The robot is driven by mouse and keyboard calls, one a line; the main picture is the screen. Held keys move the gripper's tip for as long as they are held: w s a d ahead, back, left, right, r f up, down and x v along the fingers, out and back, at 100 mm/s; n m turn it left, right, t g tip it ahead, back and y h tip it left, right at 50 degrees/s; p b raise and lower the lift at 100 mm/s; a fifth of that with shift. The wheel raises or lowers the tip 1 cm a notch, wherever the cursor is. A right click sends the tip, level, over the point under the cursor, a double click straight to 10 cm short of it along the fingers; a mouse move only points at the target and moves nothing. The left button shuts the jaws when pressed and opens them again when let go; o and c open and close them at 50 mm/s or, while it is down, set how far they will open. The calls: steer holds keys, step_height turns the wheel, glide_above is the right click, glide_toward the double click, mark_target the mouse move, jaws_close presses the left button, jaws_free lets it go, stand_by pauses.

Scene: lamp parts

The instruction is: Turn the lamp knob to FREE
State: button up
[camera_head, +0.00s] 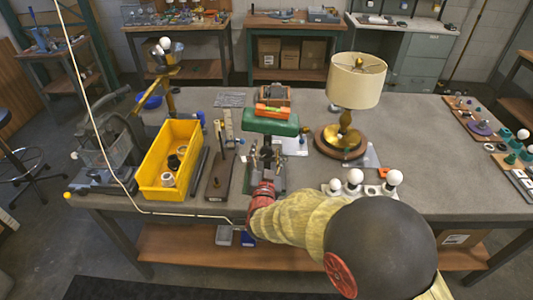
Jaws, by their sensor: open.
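My gripper (265,160) is open, near the front middle of the workbench, just in front of and below a rounded green part (271,122) that looks like a lamp shade. What lies between its fingers is too small to tell. A brass table lamp (345,120) with a cream shade (356,80) stands upright to the right on a round wooden base. A brass lamp-like stand (167,75) with a white bulb is at the left. I cannot make out a knob or a FREE marking; my gripper and arm may hide them.
A yellow bin (169,152) with round parts stands left of my gripper. A brown block (219,178) with an upright piece is between them. White bulbs (355,177) stand in a row behind my arm. The grey bench top (430,150) is mostly clear at right; small parts line its right edge.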

steer(key=shift+c, duration=0.5)
steer(key=c, duration=1.1)
steer(key=n+p, duration=0.2)
steer(key=n, duration=0.2)
steer(key=shift+d, duration=0.1)
steer(key=n+p, duration=0.2)
steer(key=n, duration=0.4)
steer(key=shift+r, duration=0.1)
steer(key=n+p, duration=0.2)
steer(key=n, duration=0.3)
steer(key=shift+p, duration=0.35)
steer(key=shift+d+n+p, duration=0.1)
steer(key=shift+n+p, duration=0.9)
steer(key=shift+n, duration=1.4)
